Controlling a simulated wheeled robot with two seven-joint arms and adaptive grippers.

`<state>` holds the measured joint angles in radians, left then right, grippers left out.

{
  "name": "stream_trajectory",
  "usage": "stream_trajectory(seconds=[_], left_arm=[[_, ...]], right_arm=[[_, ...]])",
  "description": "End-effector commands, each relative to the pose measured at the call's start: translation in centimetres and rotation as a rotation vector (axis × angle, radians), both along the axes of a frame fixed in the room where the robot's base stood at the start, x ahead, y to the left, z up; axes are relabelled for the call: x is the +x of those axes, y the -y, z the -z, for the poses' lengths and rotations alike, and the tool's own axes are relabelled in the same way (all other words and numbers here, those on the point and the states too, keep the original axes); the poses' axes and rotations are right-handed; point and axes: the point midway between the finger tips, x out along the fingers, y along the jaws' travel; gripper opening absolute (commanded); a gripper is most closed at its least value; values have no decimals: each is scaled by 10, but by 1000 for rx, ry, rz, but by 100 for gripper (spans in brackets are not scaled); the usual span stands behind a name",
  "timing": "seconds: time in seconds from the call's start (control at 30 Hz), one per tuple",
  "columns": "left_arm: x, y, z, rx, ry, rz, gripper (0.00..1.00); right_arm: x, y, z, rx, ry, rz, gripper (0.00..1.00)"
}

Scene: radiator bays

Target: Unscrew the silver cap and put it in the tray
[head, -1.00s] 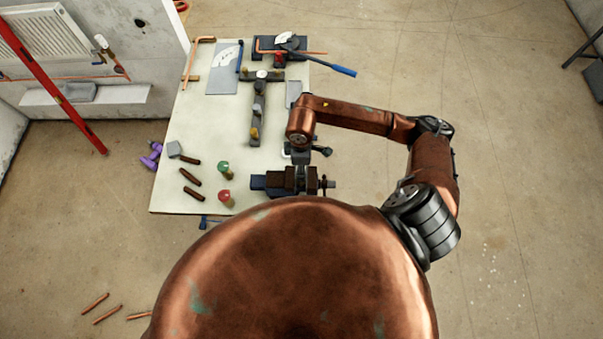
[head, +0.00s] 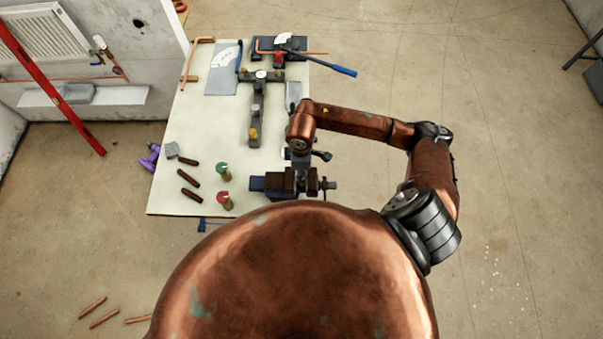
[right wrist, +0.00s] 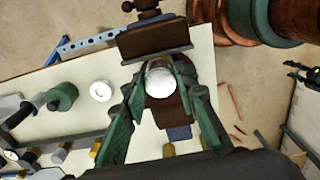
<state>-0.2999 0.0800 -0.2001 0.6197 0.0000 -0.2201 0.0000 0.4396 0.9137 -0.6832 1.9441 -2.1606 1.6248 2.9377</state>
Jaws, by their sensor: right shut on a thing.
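The silver cap (right wrist: 160,79) shows as a bright round top in the right wrist view, beside the brown jaw of the vise (right wrist: 155,42). My right gripper (right wrist: 160,84) has its two green fingers on either side of the cap, shut on it. In the head view the vise (head: 272,183) stands at the table's near right edge. My right gripper (head: 301,176) is over it there, and the cap is hidden by my arm. A grey tray-like thing (head: 76,93) lies on the white wall ledge; I cannot tell if it is the tray. My left gripper is out of view.
The pale table (head: 190,120) holds a green-topped piece (head: 223,172), a red-topped piece (head: 224,201), dark rods (head: 189,178) and a dark T-shaped fixture (head: 256,110). A blue-handled tool (head: 330,66) overhangs the back right. Copper pipes (head: 104,317) lie on the floor.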

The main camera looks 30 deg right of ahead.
Motion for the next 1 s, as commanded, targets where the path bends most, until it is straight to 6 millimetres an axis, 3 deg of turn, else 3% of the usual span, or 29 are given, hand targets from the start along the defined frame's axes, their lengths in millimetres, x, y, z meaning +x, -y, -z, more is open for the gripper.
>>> stream_trajectory(seconds=[0.23, 0.47, 1.0], left_arm=[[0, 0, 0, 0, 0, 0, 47], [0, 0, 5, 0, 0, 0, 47], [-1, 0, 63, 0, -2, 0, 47]], right_arm=[[0, 0, 0, 1, -1, 0, 0], [0, 0, 1, 0, 0, -63, 0], [1, 0, 5, -2, 1, -915, 0]])
